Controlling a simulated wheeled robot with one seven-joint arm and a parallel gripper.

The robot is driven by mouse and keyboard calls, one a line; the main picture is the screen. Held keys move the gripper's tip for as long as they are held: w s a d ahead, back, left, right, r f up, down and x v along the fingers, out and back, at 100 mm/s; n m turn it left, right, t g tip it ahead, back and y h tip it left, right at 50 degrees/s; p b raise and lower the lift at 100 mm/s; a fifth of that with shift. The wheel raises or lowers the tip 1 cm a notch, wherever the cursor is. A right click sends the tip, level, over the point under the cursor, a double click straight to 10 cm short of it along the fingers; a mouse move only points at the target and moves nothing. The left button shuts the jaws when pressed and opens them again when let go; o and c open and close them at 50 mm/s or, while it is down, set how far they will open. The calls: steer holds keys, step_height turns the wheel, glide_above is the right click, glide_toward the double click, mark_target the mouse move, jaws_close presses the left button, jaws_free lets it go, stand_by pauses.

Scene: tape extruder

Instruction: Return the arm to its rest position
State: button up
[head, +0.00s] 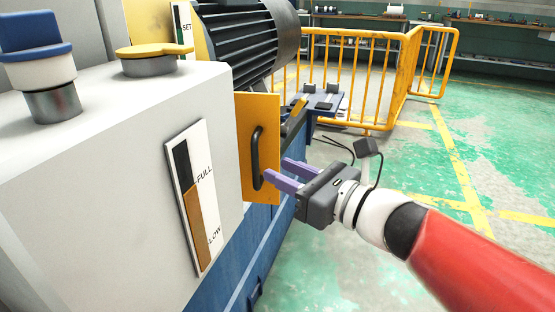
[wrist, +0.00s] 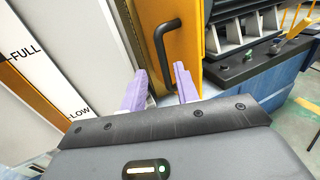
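My gripper (head: 283,174) is in front of the yellow panel (head: 262,112) with a dark handle (head: 256,158), on the side of the machine. In the wrist view, my gripper (wrist: 158,84) shows two purple fingers spread apart with nothing between them. The black handle (wrist: 163,48) stands beyond the fingertips on the yellow panel (wrist: 186,25). In the head view the fingertips are close to the handle's lower end; I cannot tell whether they touch it. My red and white arm reaches in from the lower right.
The white machine body (head: 120,190) with a FULL/LOW level gauge (head: 194,196) stands at left. A blue base (head: 262,235) lies below. A ribbed motor (head: 240,40) is above. Yellow railings (head: 345,72) stand behind. The green floor (head: 480,150) at right looks open.

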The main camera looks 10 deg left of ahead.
steer(key=shift+s, duration=0.1)
steer(key=s+d+f+n+g+h+p, duration=0.5)
steer(key=s+n+h+p, duration=0.3)
steer(key=n, duration=0.7)
steer(key=s+d+n+h+p, duration=0.2)
steer(key=s+d+n+h, duration=0.2)
steer(key=d+n, duration=0.6)
steer(key=d+h, duration=0.2)
steer(key=d, duration=0.1)
steer(key=shift+h, duration=0.4)
